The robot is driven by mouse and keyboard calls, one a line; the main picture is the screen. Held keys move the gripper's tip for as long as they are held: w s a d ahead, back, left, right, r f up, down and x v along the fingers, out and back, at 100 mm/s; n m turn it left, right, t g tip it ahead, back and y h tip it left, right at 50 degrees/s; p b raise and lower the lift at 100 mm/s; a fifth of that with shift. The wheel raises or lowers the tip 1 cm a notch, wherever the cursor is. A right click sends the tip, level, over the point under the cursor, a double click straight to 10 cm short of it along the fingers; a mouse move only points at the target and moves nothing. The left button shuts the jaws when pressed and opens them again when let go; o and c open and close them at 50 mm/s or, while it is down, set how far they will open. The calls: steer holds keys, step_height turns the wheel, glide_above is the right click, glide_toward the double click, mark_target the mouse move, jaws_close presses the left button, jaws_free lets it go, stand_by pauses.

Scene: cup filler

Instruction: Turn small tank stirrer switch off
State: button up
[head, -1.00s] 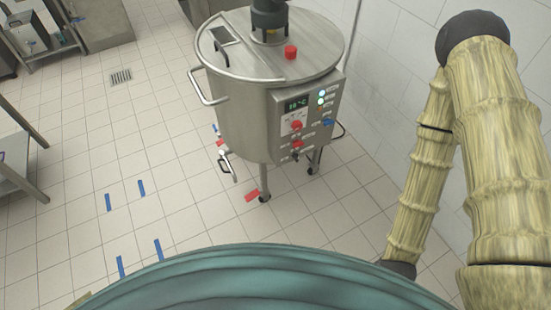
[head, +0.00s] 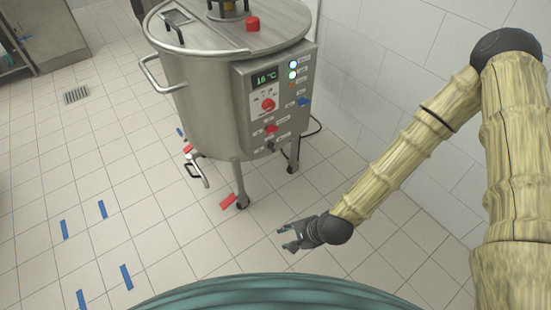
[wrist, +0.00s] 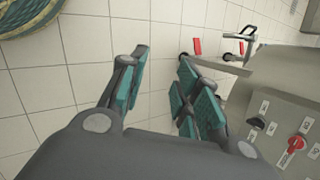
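The small steel tank (head: 205,90) stands on legs ahead of me in the head view. I cannot read which control is the stirrer switch. My gripper (head: 288,238) is low over the floor, below and in front of the panel, touching nothing. In the wrist view its fingers (wrist: 155,90) are spread apart and empty. The panel shows at the right there, with a red knob (wrist: 296,143).
A tiled wall (head: 400,80) stands right of the tank. A drain valve (head: 196,170) sticks out below the tank. Blue tape strips (head: 102,209) mark the floor at left. The floor (head: 120,175) left of the tank is mostly clear.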

steer(key=w+a+f+m+t+y+b, duration=0.1)
steer(key=w+a+f+m+t+b, duration=0.2)
steer(key=w+b, duration=0.35)
steer(key=m+t+y+b, duration=0.2)
steer(key=m+t+b, duration=0.3)
steer(key=m+b, duration=0.9)
glide_toward(274, 147)
steer(key=shift+n, duration=0.7)
steer(key=b+x, duration=0.3)
steer(key=x, duration=0.5)
steer(key=shift+w+a+b, duration=0.15)
steer(key=shift+w+b, duration=0.15)
steer(key=shift+w, duration=0.05)
jaws_close()
